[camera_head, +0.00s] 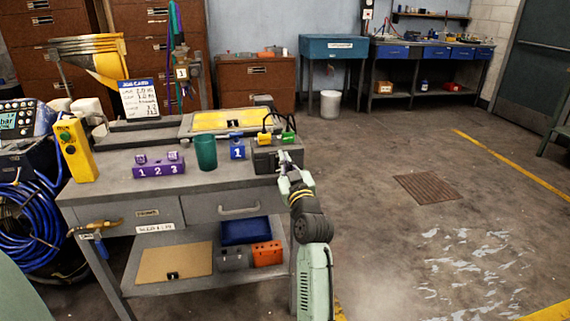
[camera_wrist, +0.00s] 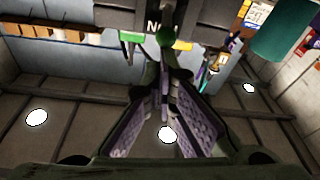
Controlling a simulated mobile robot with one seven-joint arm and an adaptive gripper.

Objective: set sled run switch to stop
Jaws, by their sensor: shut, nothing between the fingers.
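My gripper (camera_head: 287,163) is shut and empty, at the front of a dark grey box (camera_head: 265,160) on the right end of the workbench. In the wrist view my gripper's fingertips (camera_wrist: 164,72) meet just below a round green part (camera_wrist: 165,36) on a dark housing (camera_wrist: 178,14) with partly readable white lettering. I cannot tell whether the tips touch it. In the head view the box has a green piece (camera_head: 288,134) and a yellow-and-black piece (camera_head: 265,137) on top. No switch is clearly readable as the sled run switch, and its position is not clear.
On the workbench (camera_head: 120,190) stand a teal cup (camera_head: 205,152), a blue block marked 1 (camera_head: 237,148), a purple block marked 1 2 3 (camera_head: 158,167) and a yellow control box (camera_head: 75,150). A yellow-topped tray (camera_head: 187,132) lies behind. Floor to the right is open.

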